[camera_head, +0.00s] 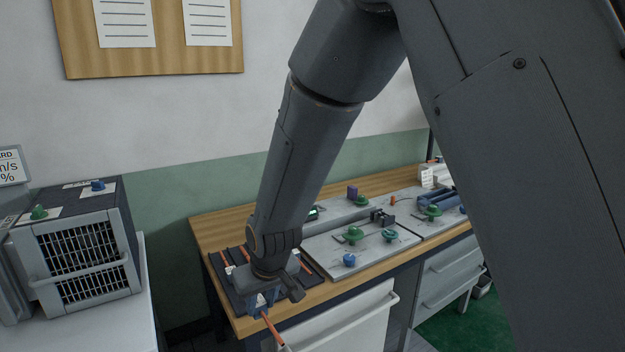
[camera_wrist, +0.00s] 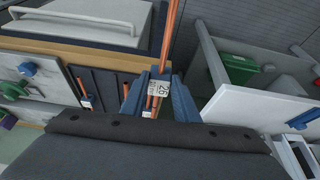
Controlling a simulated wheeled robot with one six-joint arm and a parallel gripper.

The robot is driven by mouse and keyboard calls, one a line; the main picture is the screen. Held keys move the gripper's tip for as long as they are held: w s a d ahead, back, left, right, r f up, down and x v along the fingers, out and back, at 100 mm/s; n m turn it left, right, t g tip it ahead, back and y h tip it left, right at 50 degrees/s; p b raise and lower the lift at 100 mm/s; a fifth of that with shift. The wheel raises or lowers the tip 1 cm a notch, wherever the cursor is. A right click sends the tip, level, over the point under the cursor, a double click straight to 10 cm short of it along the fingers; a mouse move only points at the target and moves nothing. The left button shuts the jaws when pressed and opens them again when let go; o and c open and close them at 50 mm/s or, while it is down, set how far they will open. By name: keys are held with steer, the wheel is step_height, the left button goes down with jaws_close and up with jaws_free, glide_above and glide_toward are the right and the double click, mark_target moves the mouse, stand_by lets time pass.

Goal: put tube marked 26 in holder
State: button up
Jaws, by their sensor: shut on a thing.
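In the wrist view, the tube (camera_wrist: 170,38) runs up from between the blue fingers of my gripper (camera_wrist: 159,84). A white tag reading 26 (camera_wrist: 158,88) is at the grip. A dark tray (camera_head: 232,288) lies under and beside my gripper; other orange tubes (camera_head: 306,266) lie in it. I cannot pick out a holder for certain. My arm hides part of the tray and bench.
Grey boards with a blue knob (camera_head: 349,260) and green knobs (camera_head: 354,234) cover the bench right of the tray. A grilled grey box (camera_head: 85,262) stands on a white surface at left. In the wrist view, a grey-walled bin holds a green thing (camera_wrist: 240,69).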

steer(key=d+f+m, duration=0.2)
steer(key=d+f, duration=0.3)
steer(key=d, duration=0.5)
steer(key=d+f+m+h+b, duration=0.1)
steer(key=d+f, duration=0.4)
steer(key=d, duration=0.5)
steer(key=w+d+f+m+h, duration=0.1)
steer(key=d+f+m, duration=0.2)
steer(key=d+f, duration=0.3)
steer(key=d, duration=0.4)
steer(key=shift+d+m+t, duration=0.3)
steer(key=shift+d+t, duration=0.1)
